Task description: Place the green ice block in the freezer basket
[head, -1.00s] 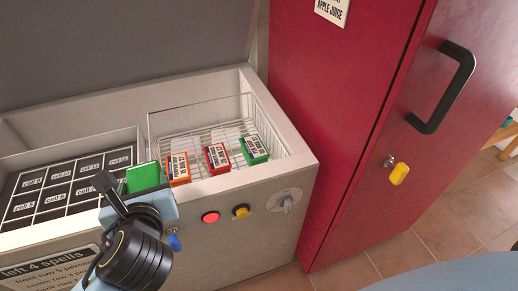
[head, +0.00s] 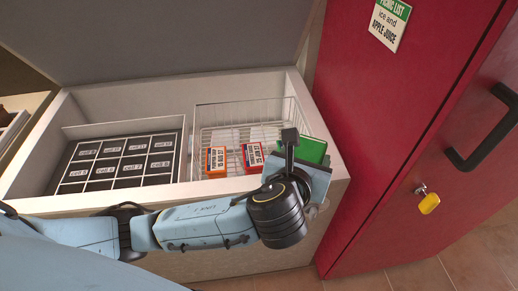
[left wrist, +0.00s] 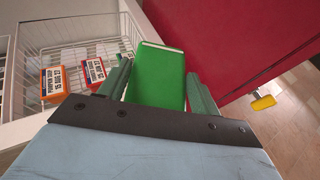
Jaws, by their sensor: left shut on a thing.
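The green ice block (head: 313,150) is in my left gripper (head: 305,166), over the right front corner of the freezer. In the left wrist view the green block (left wrist: 157,78) stands between the two fingers of the left gripper (left wrist: 159,74), which is shut on it. The white wire freezer basket (head: 245,104) lies just left of the block. It holds an orange labelled pack (head: 216,160) and a red labelled pack (head: 252,157). The basket's right front part is hidden by my gripper and the block. My right gripper is out of view.
A black grid of labelled cells (head: 119,163) fills the freezer's left side. The grey lid (head: 160,40) is raised. A red cabinet (head: 370,150) with a black handle and yellow key tag (head: 429,204) stands close on the right. The basket's back part looks free.

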